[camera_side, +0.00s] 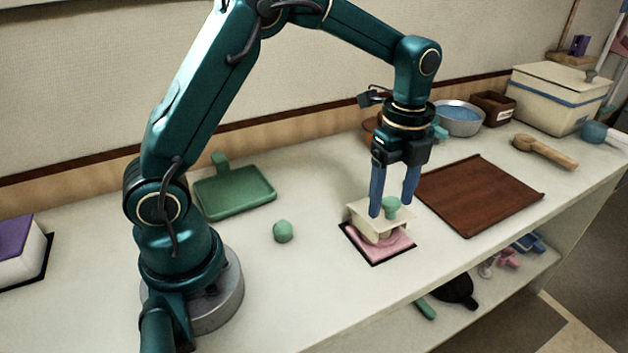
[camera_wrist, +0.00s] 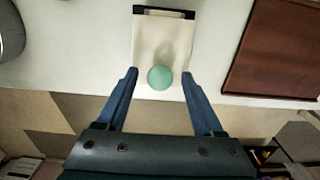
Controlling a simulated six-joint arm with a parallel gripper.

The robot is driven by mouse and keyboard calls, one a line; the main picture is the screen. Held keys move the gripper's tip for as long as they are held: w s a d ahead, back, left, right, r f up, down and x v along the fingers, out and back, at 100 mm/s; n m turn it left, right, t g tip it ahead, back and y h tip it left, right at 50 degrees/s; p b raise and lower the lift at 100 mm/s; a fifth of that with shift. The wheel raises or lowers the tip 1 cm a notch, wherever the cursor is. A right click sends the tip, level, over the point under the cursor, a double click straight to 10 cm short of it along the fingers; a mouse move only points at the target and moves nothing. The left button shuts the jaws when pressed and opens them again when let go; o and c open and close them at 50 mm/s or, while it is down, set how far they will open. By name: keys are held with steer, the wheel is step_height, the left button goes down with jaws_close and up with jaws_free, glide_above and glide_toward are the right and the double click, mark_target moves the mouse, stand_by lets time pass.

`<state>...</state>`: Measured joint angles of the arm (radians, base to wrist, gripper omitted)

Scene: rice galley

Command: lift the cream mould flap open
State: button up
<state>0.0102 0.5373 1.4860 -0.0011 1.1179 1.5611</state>
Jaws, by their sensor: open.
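The cream mould flap (camera_side: 365,219) sits over a pink mould base (camera_side: 381,245) on a dark mat at the front of the counter. A green knob (camera_side: 391,207) stands on the flap. My gripper (camera_side: 393,208) points down over the flap with its blue fingers open, one on each side of the knob. In the wrist view the cream flap (camera_wrist: 164,45) fills the top middle, and the round green knob (camera_wrist: 160,77) lies between the two open fingers (camera_wrist: 160,75). The fingers look apart from the knob. Most of the pink base is hidden under the flap.
A brown wooden board (camera_side: 480,197) lies just right of the mould. A green ball (camera_side: 283,232) and a green tray (camera_side: 233,193) are to the left. A metal bowl (camera_side: 459,118), a cream box (camera_side: 560,95) and a wooden scoop (camera_side: 545,151) stand at the back right.

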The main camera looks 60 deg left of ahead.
jaws_close()
steer(key=shift+a, duration=0.15)
steer(key=a+h, duration=0.1)
steer(key=r+h, duration=0.1)
steer(key=a+h, duration=0.1)
steer(key=shift+a+r, duration=0.25)
steer(key=shift+a, duration=0.1)
steer(key=a+f+h, duration=0.1)
steer(key=a+h, duration=0.8)
steer(key=h, duration=0.1)
steer(key=shift+a+h, duration=0.1)
steer(key=shift+h, duration=0.2)
stand_by(0.3)
